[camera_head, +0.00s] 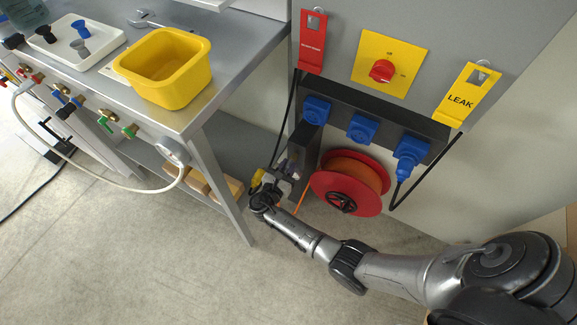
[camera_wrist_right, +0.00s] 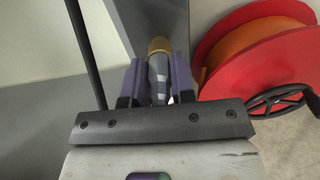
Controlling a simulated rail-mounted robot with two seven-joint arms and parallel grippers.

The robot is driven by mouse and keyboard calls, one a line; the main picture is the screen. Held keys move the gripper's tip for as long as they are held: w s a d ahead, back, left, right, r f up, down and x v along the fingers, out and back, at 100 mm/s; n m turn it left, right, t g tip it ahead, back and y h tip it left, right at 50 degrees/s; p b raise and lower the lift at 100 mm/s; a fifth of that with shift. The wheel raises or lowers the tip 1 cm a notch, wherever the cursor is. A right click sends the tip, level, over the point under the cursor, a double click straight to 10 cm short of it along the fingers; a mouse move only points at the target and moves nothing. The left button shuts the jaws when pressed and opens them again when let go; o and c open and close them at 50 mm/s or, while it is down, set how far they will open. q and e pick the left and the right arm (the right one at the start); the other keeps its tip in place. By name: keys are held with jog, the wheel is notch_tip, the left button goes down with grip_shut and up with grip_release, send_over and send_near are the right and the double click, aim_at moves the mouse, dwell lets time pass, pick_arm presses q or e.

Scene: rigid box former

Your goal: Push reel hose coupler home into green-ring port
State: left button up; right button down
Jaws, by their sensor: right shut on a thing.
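My right gripper (camera_head: 283,172) is low beside the cabinet, just left of the red hose reel (camera_head: 372,183). In the right wrist view its purple fingers (camera_wrist_right: 158,82) are shut on the hose coupler (camera_wrist_right: 158,72), a grey body with a brass-coloured end. The coupler points away from the gripper, close to a grey upright surface; I cannot tell if they touch. Orange hose (camera_head: 301,197) shows between the reel and the gripper. A green-marked fitting (camera_head: 130,131) sits on the bench's front edge, far left of the gripper; no green ring is clear. My left gripper is not in view.
The steel bench (camera_head: 228,62) carries a yellow bin (camera_head: 165,92) and a white tray (camera_head: 62,55). A white hose (camera_head: 100,180) hangs in front of it. Blue sockets (camera_head: 362,129) and a black cable (camera_head: 430,170) are on the cabinet. Open floor lies in front.

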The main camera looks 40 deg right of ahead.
jog(key=shift+a+r, duration=0.1)
jog(key=shift+a, duration=0.1)
jog(key=shift+p+v, duration=0.6)
jog(key=shift+v, duration=2.25)
